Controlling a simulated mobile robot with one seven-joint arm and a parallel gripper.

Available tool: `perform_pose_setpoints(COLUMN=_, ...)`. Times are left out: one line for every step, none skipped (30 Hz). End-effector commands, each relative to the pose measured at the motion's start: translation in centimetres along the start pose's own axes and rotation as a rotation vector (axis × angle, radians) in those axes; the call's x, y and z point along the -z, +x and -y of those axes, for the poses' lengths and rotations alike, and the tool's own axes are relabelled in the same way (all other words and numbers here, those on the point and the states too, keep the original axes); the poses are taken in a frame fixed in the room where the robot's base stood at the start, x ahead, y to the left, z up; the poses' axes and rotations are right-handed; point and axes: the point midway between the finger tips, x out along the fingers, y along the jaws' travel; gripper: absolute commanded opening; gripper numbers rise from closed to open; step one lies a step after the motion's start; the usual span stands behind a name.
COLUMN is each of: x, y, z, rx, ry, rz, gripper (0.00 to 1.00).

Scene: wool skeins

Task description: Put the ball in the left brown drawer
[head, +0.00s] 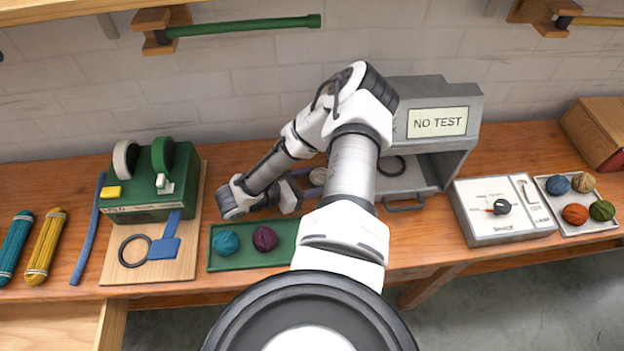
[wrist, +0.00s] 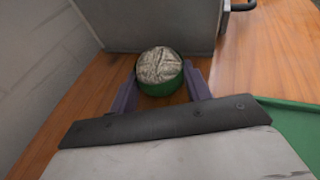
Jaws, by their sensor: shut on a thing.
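A round grey-white ball (wrist: 160,66) with a green lower part sits between the two purple-grey fingers of my gripper (wrist: 159,88) in the wrist view. The gripper is shut on it, low over the wooden bench.
A green tray (head: 213,262) with teal and purple balls lies just in front of my gripper. The grey test box (head: 430,95) stands right of it. A green winder (head: 150,190) on a board, a blue strip and two skeins (head: 45,245) lie left. A tray of several balls (head: 600,228) sits far right.

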Motion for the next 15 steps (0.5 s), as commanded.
perform_pose_setpoints(x=0.26, y=0.04, z=0.02, rx=0.0, ry=0.0, rz=0.0, gripper=0.26)
perform_pose_setpoints(x=0.34, y=0.07, z=0.01, rx=0.0, ry=0.0, rz=0.0, gripper=0.26)
perform_pose_setpoints(x=0.38, y=0.09, z=0.0, rx=-0.001, ry=0.0, rz=0.0, gripper=0.26)
perform_pose_setpoints(x=0.37, y=0.1, z=0.0, rx=-0.001, ry=0.0, rz=0.0, gripper=0.26)
perform_pose_setpoints(x=0.36, y=0.1, z=-0.01, rx=-0.001, ry=0.0, rz=0.0, gripper=0.26)
perform_pose_setpoints(x=0.35, y=0.1, z=-0.01, rx=-0.001, ry=0.0, rz=0.0, gripper=0.26)
perform_pose_setpoints(x=0.35, y=0.1, z=0.0, rx=-0.001, ry=0.0, rz=0.0, gripper=0.26)
perform_pose_setpoints(x=0.35, y=0.1, z=0.0, rx=-0.001, ry=0.0, rz=0.0, gripper=0.26)
perform_pose_setpoints(x=0.37, y=0.11, z=0.0, rx=0.0, ry=0.0, rz=0.0, gripper=0.26)
perform_pose_setpoints(x=0.42, y=0.13, z=0.0, rx=0.0, ry=0.0, rz=0.0, gripper=0.26)
perform_pose_setpoints(x=0.51, y=0.15, z=0.01, rx=0.0, ry=0.0, rz=0.0, gripper=0.26)
perform_pose_setpoints(x=0.57, y=0.17, z=0.0, rx=0.0, ry=0.0, rz=0.0, gripper=0.49)
perform_pose_setpoints(x=0.53, y=0.17, z=0.0, rx=0.0, ry=0.0, rz=0.0, gripper=0.53)
perform_pose_setpoints(x=0.52, y=0.16, z=0.0, rx=0.0, ry=0.0, rz=0.0, gripper=0.57)
perform_pose_setpoints(x=0.52, y=0.16, z=0.0, rx=0.0, ry=0.0, rz=0.0, gripper=0.63)
